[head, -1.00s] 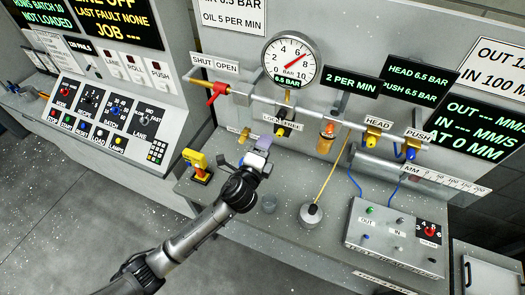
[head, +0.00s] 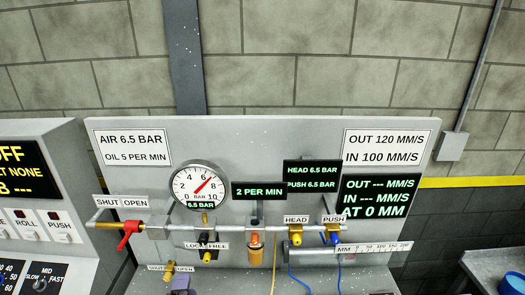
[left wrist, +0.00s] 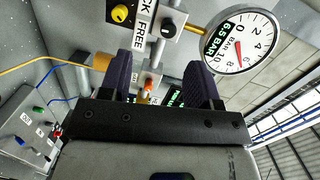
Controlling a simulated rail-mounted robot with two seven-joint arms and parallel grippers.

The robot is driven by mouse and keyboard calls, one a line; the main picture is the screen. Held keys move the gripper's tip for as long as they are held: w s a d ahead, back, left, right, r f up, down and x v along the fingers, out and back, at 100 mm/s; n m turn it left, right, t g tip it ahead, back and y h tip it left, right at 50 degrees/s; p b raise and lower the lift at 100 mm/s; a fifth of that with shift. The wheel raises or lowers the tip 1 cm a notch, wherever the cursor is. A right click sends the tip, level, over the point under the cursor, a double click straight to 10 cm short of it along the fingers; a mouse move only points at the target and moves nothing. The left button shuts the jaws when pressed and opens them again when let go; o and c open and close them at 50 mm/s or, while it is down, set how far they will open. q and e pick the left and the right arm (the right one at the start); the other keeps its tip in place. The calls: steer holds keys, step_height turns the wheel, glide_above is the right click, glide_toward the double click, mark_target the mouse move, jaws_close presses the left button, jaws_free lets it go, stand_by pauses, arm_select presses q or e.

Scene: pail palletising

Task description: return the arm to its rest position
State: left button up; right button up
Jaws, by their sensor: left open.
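My left gripper (head: 181,287) shows only as dark purple finger parts at the bottom edge of the head view, below the pneumatic panel (head: 240,138). In the left wrist view my left gripper (left wrist: 160,78) has its two purple fingers spread apart, with nothing held between them. Fittings of the panel show beyond the gap, among them an orange-topped part (left wrist: 148,87). The rest of my left arm is out of the head view. My right gripper is in neither view.
The panel carries a pressure gauge (head: 200,187), a red valve handle (head: 128,235), an orange bowl (head: 256,249) and a pipe. A control console (head: 35,200) stands at left. A block wall (head: 300,50) is behind.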

arm_select(q)
steer(key=s+f+n+g+p, duration=0.1)
steer(key=s+f+n+g, duration=0.2)
steer(key=s, duration=0.9)
steer(key=s+f+n+g+h+p, duration=0.1)
steer(key=s+n+g, duration=0.4)
steer(key=s, duration=0.7)
steer(key=s+f+n+g+h+p, duration=0.1)
steer(key=s+f+n+g, duration=0.4)
steer(key=s, duration=0.7)
steer(key=shift+f+p, duration=0.5)
steer(key=shift+p, duration=0.25)
stand_by(1.3)
stand_by(0.3)
